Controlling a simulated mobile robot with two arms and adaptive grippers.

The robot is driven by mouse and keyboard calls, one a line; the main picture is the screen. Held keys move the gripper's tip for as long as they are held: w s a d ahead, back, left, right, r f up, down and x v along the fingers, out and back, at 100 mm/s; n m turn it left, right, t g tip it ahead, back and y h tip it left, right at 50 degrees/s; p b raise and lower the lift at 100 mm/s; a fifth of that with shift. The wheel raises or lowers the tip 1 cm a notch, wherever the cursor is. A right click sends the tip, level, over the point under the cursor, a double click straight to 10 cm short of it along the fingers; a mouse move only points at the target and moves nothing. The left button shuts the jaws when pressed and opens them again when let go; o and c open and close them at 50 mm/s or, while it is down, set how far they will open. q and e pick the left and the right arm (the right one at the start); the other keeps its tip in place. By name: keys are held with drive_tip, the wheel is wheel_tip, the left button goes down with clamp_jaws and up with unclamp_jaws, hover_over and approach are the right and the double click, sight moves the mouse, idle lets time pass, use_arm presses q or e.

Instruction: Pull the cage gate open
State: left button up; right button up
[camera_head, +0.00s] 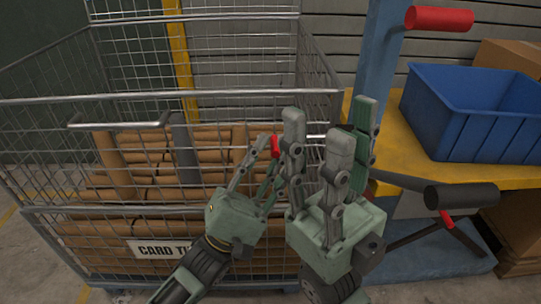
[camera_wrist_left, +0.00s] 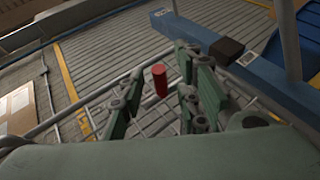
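The wire cage (camera_head: 168,97) fills the left and middle of the head view. Its front has a grey bar handle (camera_head: 118,124) at the upper left. A red latch knob (camera_head: 275,146) stands near the front's right end. My left gripper (camera_head: 270,155) is around that knob. In the left wrist view the knob (camera_wrist_left: 160,80) shows between the open fingers, with gaps on both sides. My right gripper (camera_head: 318,130) points up beside the left one, fingers apart and empty, in front of the cage's right corner. Contact with the cage is hard to tell.
Brown card tubes (camera_head: 215,138) lie inside the cage behind a white label (camera_head: 160,249). At right, a yellow bench (camera_head: 465,174) bears a blue bin (camera_head: 475,135). A blue post (camera_head: 377,55) with a red-handled lever (camera_head: 440,19) stands close to my right gripper.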

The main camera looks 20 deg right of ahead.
use_arm(q)
clamp_jaws()
